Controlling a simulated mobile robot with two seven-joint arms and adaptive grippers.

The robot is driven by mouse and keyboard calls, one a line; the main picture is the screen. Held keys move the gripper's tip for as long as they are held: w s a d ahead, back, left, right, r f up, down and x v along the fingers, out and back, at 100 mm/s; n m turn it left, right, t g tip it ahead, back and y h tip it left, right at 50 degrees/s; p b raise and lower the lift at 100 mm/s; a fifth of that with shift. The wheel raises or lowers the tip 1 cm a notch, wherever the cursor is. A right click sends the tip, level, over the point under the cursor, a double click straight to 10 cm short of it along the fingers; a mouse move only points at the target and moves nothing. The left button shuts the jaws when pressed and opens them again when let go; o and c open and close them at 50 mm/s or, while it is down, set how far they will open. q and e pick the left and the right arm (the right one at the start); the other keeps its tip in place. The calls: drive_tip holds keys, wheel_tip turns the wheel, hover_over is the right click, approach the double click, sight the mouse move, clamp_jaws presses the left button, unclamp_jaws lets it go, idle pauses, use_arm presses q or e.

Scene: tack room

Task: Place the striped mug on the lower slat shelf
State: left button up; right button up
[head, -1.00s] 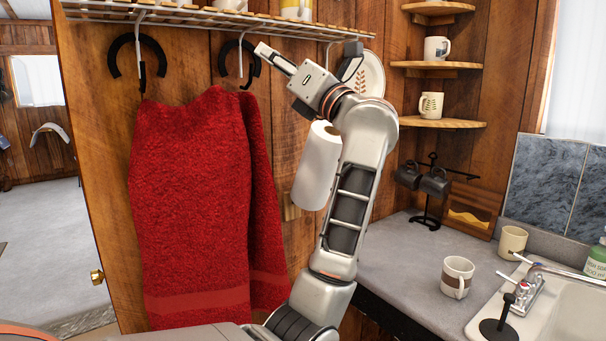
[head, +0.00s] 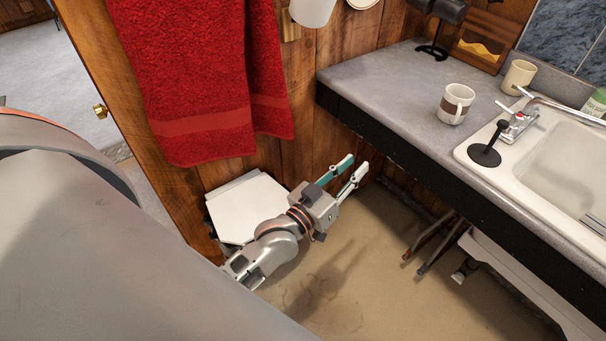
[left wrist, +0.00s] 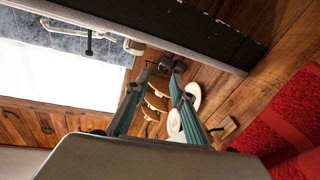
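My left gripper (head: 357,163) is below and left of the counter edge, over the floor, well away from the mug. Its two fingers are apart with nothing between them; they also show in the left wrist view (left wrist: 158,76). Wooden shelves (left wrist: 156,102) appear small beyond the fingers in the left wrist view; I cannot tell for sure which is the lower slat shelf. My right gripper is not in view.
A red towel (head: 205,80) hangs on the wall. A white box-like object (head: 245,205) is near the wall. The counter left of the mug is clear.

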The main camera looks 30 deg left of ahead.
use_arm(q)
drive_tip(key=s+f+m+g+y, duration=0.1)
drive_tip(key=s+f+m+g, duration=0.2)
drive_tip(key=s+f+g, duration=0.5)
drive_tip(key=s+a+f, duration=0.1)
drive_tip(key=s+f, duration=1.1)
drive_tip(key=f, duration=0.4)
drive_tip(key=shift+m, duration=0.4)
